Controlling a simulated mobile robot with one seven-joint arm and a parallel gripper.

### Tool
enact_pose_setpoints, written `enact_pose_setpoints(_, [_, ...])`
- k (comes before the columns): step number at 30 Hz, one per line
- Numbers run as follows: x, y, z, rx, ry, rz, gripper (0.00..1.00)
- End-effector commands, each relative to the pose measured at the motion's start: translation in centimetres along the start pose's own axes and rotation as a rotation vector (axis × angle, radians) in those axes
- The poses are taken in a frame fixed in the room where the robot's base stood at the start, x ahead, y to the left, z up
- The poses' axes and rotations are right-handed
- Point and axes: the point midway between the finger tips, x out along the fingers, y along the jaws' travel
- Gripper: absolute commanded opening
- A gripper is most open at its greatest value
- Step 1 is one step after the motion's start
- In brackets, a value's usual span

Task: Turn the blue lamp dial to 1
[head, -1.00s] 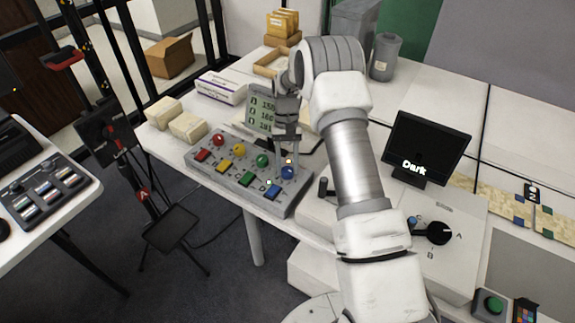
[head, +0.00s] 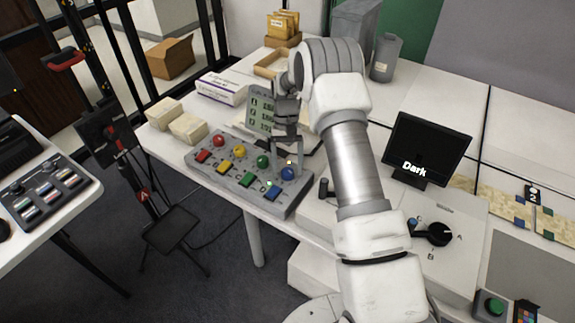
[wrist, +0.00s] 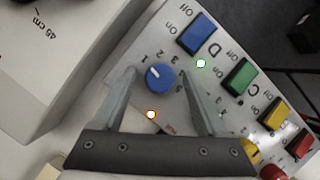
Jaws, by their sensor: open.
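The blue dial (head: 288,173) is at the right end of the grey control panel (head: 225,178). In the wrist view the blue dial (wrist: 160,77) sits under the numbers 1, 2 and 3. Its short white mark is at its upper left, on the side of the 1. My gripper (head: 287,154) is over the dial's end of the panel. In the wrist view my gripper (wrist: 158,73) is open, with one finger on each side of the dial and a gap to it. An orange-white light (wrist: 151,114) and a green light (wrist: 201,63) are lit near the dial.
Red (head: 219,141), yellow (head: 239,150) and green (head: 263,161) dials stand in a row beside the blue one, with coloured switches in front. A small display (head: 261,106) stands behind the panel. A white box (wrist: 50,60) lies close by in the wrist view.

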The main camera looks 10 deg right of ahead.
Motion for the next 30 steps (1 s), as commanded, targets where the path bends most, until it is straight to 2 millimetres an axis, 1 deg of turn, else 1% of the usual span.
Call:
enact_pose_setpoints(4, [-0.6, 0.0, -0.1, 0.000, 0.003, -0.001, 0.75])
enact_pose_setpoints(7, [-1.9, 0.0, -0.1, 0.001, 0.004, -0.001, 0.75])
enact_pose_setpoints(11, [-4.8, 0.0, -0.1, 0.001, 0.006, -0.001, 0.75])
enact_pose_setpoints(15, [-8.3, 0.0, -0.1, 0.000, 0.006, -0.001, 0.75])
enact_pose_setpoints(21, [-12.5, 0.0, -0.1, 0.000, 0.004, 0.000, 0.75])
enact_pose_setpoints(25, [-14.7, 0.0, 0.0, 0.000, 0.004, 0.000, 0.75])
enact_pose_setpoints(30, [-16.4, 0.0, -0.1, 0.000, 0.001, 0.000, 0.75])
